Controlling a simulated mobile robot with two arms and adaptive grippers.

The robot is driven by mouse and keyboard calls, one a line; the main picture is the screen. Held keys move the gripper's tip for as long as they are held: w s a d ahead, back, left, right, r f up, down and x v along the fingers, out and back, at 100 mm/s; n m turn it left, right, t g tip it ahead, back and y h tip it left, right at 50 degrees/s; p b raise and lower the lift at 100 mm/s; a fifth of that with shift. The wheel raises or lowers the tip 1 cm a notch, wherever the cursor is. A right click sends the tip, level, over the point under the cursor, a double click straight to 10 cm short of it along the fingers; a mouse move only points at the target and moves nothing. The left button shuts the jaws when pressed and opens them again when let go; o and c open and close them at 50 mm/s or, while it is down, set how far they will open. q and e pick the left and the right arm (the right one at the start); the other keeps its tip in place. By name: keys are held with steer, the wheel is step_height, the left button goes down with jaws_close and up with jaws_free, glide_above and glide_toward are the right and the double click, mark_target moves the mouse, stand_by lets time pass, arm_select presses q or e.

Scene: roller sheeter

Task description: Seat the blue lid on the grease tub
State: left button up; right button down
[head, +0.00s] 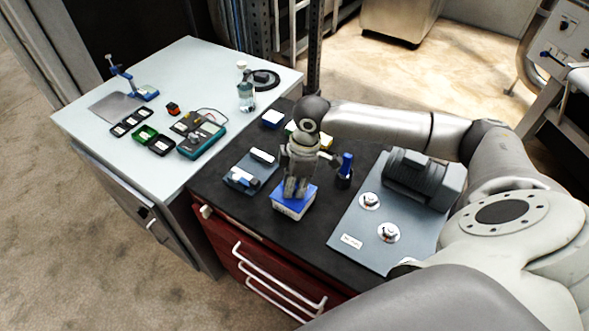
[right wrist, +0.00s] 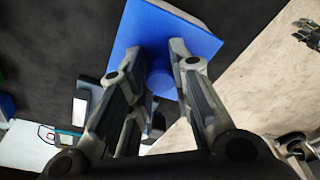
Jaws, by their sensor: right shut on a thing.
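The blue lid (head: 303,203) is a square plate at the front of the dark bench top. My right gripper (head: 296,190) points down on it. In the right wrist view, the fingers (right wrist: 164,62) are shut on the round knob of the lid (right wrist: 190,38). The white grease tub (head: 291,211) shows directly under the lid. The lid looks level and lined up over it, but I cannot tell whether it is fully down or a little above the rim. The tub's opening is hidden by the lid. My left gripper is not in view.
A grey tray (head: 250,172) with small parts lies left of the tub. A dark cup with a blue item (head: 346,165) stands to the right. Further right is a grey plate (head: 352,222) with a motor (head: 420,180). The bench's front edge is close to the tub.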

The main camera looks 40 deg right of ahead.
steer(key=shift+f+p, duration=0.35)
stand_by(0.5)
steer(key=c, duration=1.2)
jaws_free()
steer(key=shift+c, duration=0.2)
steer(key=shift+o, duration=0.5)
steer(key=o, duration=0.3)
steer(key=shift+r, duration=0.1)
